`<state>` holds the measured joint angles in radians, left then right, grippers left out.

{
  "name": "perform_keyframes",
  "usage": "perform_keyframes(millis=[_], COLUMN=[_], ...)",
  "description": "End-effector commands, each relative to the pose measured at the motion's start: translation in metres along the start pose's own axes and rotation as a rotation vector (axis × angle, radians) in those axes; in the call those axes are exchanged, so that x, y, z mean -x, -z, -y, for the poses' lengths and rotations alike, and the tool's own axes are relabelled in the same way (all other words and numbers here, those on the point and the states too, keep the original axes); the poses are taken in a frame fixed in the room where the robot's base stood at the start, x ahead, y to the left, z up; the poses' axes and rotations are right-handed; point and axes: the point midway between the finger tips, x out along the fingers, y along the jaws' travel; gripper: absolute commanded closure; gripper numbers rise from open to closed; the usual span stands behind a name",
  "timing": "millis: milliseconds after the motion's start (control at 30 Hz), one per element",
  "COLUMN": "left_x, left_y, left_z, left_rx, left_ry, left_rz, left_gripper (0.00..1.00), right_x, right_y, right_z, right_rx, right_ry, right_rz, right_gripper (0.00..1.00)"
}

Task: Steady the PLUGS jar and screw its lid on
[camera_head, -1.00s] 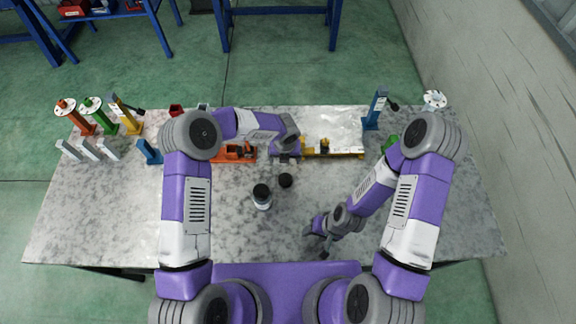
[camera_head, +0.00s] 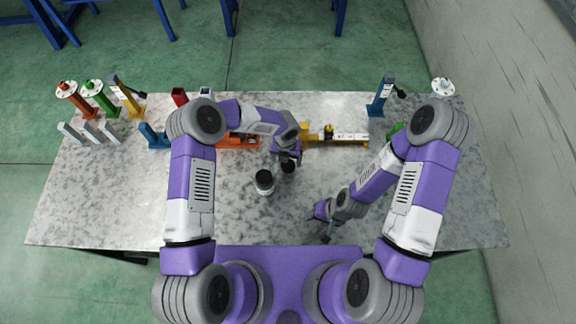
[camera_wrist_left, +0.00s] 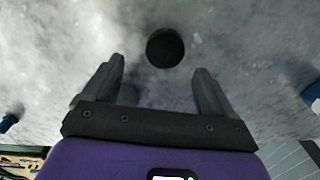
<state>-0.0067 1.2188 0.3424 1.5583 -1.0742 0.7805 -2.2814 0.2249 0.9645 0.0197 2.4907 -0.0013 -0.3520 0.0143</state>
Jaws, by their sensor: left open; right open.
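The jar (camera_head: 265,188) stands upright on the marbled table, with a pale body and a dark top; no label is readable. A small round black lid (camera_head: 288,168) lies on the table just right of and behind the jar. My left gripper (camera_head: 290,156) is over the lid and partly hides it. In the left wrist view, the lid (camera_wrist_left: 165,47) is centred ahead of the open fingers (camera_wrist_left: 160,80), with nothing between them. My right gripper (camera_head: 318,229) is open and empty, low near the table's front, right of the jar.
Coloured posts (camera_head: 105,100) and grey blocks stand at the table's back left. An orange tray (camera_head: 238,141) and a yellow-edged fixture (camera_head: 335,137) lie behind the lid. A blue post (camera_head: 381,95) stands back right. The table's front left (camera_head: 110,200) is clear.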

Motion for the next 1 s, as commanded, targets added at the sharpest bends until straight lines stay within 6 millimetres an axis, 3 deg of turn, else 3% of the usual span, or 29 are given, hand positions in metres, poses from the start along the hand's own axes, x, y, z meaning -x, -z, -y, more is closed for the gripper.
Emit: perform_keyframes(millis=[167,500,867,1000], left_x=[-0.003,-0.05,-0.051,-0.051], left_y=[0.0,-0.001,-0.002,-0.002], left_z=[0.001,0.006,0.006,0.006], left_rx=[0.0,0.0,0.0,0.0], left_ry=[0.0,-0.001,-0.001,-0.001], left_rz=[0.0,-0.001,0.001,0.001], left_gripper=[0.14,0.14,0.14,0.32], right_x=[-0.001,-0.02,-0.019,-0.019], right_y=[0.0,0.001,0.001,0.001], right_z=[0.0,-0.007,-0.007,-0.007], right_rx=[0.0,0.0,0.0,0.0], right_ry=[0.0,0.0,0.0,0.0], right_rz=[0.0,0.0,0.0,0.0], right_gripper=[0.47,0.47,0.47,0.47])
